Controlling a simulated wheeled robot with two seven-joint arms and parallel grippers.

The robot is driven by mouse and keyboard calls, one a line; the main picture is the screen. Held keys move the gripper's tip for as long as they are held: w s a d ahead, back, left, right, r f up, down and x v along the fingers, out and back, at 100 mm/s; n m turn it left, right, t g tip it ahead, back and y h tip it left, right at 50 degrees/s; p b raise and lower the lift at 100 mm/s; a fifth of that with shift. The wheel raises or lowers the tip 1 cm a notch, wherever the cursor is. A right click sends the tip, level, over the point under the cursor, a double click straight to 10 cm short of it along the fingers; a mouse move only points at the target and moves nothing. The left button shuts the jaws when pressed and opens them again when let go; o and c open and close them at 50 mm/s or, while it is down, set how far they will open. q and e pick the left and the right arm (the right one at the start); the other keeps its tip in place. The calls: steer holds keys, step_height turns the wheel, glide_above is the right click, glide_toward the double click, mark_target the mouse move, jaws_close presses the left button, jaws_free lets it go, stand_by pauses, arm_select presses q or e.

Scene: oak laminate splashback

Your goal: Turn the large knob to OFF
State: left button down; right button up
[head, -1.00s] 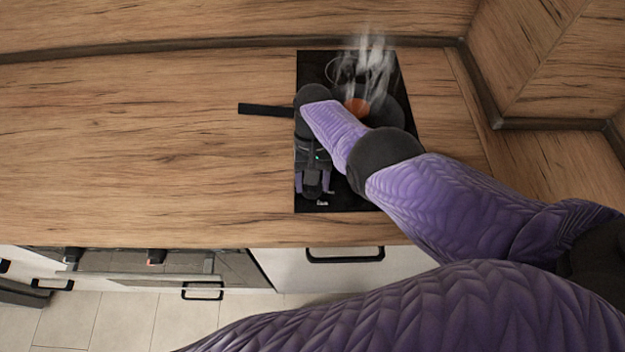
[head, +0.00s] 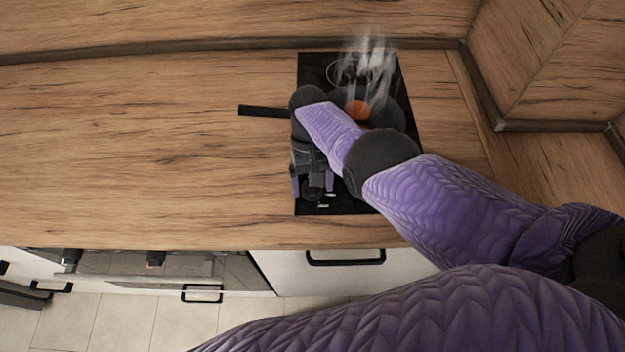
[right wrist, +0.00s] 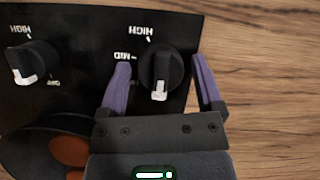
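The large knob (right wrist: 160,68) is black with a white pointer on the black cooktop panel (right wrist: 100,28). Its pointer aims toward the bottom of the right wrist view, away from the HIGH and MID labels. No OFF label shows beside this knob. My right gripper (right wrist: 160,85) is open, with one purple finger on each side of the knob and a gap to it on both sides. In the head view, the right gripper (head: 314,184) is over the front left of the cooktop (head: 345,206), with the knob (head: 313,192) between its fingers. My left gripper is not in view.
A second knob (right wrist: 32,62) with HIGH and OFF labels is left in the wrist view. A dark pan (head: 392,112) with orange contents (head: 358,110) steams on the cooktop; its handle (head: 262,110) points left. The wooden counter (head: 140,150) to the left is clear.

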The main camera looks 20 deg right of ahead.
steer(key=shift+o, duration=0.6)
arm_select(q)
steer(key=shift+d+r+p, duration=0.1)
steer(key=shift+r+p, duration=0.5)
arm_select(e)
steer(key=v, duration=1)
